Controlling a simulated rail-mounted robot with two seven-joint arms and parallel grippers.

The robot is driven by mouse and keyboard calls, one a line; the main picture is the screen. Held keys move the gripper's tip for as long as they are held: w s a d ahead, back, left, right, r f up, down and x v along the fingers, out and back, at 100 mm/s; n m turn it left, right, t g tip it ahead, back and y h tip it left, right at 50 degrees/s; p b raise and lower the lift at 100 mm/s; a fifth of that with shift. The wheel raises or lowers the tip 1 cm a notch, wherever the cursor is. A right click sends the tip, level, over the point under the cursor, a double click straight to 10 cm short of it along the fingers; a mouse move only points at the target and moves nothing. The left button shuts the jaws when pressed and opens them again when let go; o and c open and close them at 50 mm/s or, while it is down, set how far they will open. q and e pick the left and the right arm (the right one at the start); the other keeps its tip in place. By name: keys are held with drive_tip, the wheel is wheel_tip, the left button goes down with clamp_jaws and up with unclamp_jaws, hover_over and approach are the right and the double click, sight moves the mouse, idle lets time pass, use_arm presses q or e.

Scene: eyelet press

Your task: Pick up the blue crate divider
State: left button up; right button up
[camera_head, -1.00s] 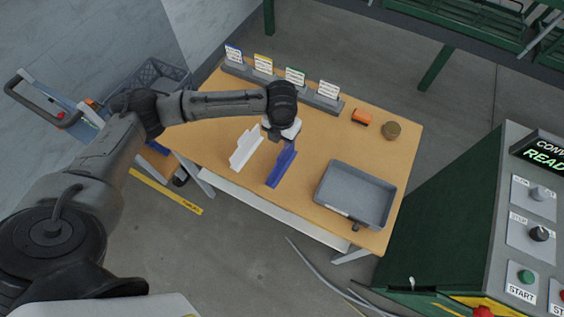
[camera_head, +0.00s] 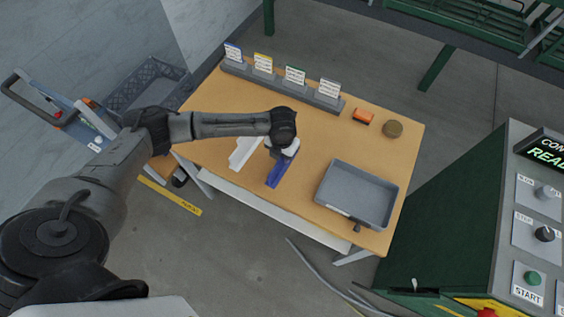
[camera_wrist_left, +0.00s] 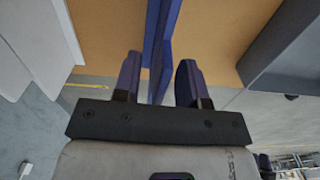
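The blue crate divider (camera_head: 275,176) stands upright near the front middle of the wooden table, its upper part partly hidden by my left gripper (camera_head: 282,157) in the head view. My left gripper is right above it. In the left wrist view the blue divider (camera_wrist_left: 158,45) runs between the two fingers of my left gripper (camera_wrist_left: 158,82). The fingers are apart, with a narrow gap on each side of the divider. My right gripper is out of view.
A white divider (camera_head: 243,152) stands just left of the blue one. A grey tray (camera_head: 352,215) lies to the right. An orange object (camera_head: 363,116), a round brown object (camera_head: 393,129) and a row of labelled cards (camera_head: 295,76) are farther back.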

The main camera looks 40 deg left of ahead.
use_arm(q)
drive_tip(key=shift+f, duration=0.5)
drive_tip(key=shift+c, duration=0.3)
clamp_jaws()
